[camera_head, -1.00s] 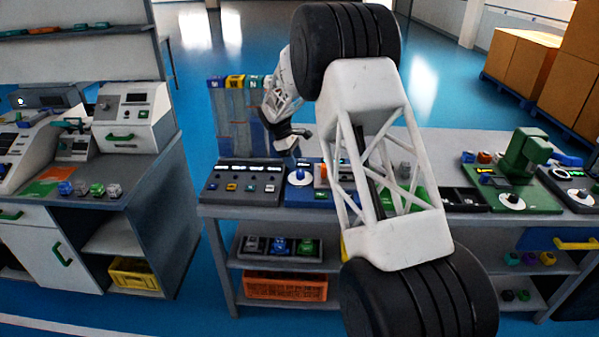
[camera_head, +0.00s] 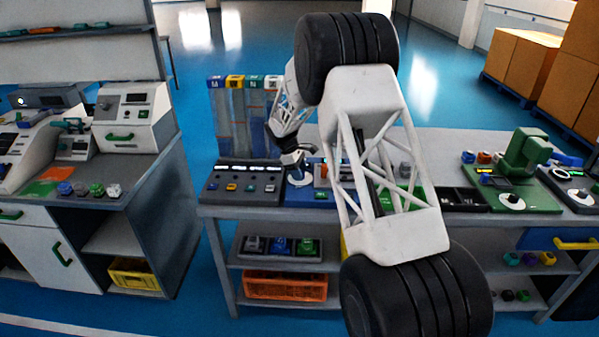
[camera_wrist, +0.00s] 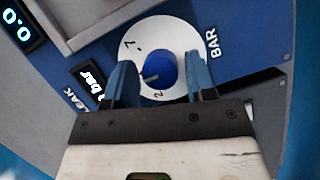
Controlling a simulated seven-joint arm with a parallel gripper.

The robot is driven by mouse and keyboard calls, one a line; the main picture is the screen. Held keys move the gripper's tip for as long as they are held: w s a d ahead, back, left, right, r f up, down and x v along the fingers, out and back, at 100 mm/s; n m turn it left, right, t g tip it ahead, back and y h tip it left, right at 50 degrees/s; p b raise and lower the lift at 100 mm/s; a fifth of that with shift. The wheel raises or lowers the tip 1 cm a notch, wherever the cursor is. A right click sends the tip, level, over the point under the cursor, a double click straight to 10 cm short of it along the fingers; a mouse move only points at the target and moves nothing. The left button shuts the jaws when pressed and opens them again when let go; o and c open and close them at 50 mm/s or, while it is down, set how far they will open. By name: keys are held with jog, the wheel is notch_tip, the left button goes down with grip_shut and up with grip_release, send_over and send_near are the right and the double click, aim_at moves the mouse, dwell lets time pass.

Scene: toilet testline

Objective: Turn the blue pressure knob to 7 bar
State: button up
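The blue pressure knob (camera_wrist: 161,68) sits on a round white dial (camera_wrist: 138,59) marked BAR at its edge. The figures 7 and 2 can be read on the dial; a grey pointer line on the knob points to the lower left in the wrist view. My gripper (camera_wrist: 160,80) is open, with one finger on each side of the knob and gaps showing between. Whether the fingertips are level with the knob is hard to tell. In the head view my gripper (camera_head: 296,164) is over the white dial (camera_head: 299,180), and the knob is hidden.
A lit 0.0 display (camera_wrist: 22,23) and a small bar display (camera_wrist: 91,80), partly hidden, lie left of the dial. A grey button panel (camera_head: 241,184) stands left of the blue panel. A green fixture (camera_head: 522,155) stands farther right on the bench.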

jog(key=c, duration=0.6)
jog(key=shift+c, duration=0.2)
jog(key=shift+m, duration=0.4)
jog(key=m+g, duration=0.1)
jog(key=m, duration=0.1)
jog(key=m+g+y, duration=0.1)
jog(key=m, duration=0.2)
jog(key=shift+w, duration=0.1)
jog(key=m+y, duration=0.1)
jog(key=m, duration=0.2)
jog(key=m+g+y, duration=0.1)
jog(key=m, duration=0.2)
jog(key=shift+d, duration=0.1)
jog(key=o, duration=0.9)
